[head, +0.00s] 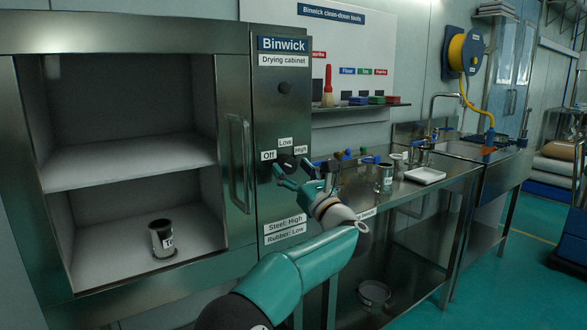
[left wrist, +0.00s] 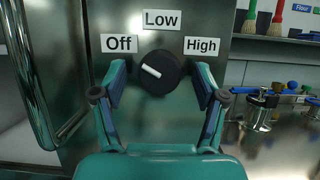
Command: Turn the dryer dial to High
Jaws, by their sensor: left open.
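The dryer dial (left wrist: 164,82) is a round black knob with a white mark, on the steel panel of the drying cabinet (head: 285,110). Its mark points up and left, toward the Off label (left wrist: 122,43). The Low label (left wrist: 161,19) is above the dial and the High label (left wrist: 201,46) is to its upper right. My left gripper (left wrist: 160,84) is open, with one finger on each side of the dial; whether they touch it I cannot tell. In the head view my left gripper (head: 291,172) partly covers the dial. My right gripper is not in view.
A vertical door handle (head: 240,160) stands left of the dial. A steel bench (head: 400,190) with cups, a white tray (head: 425,175) and a sink is at right.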

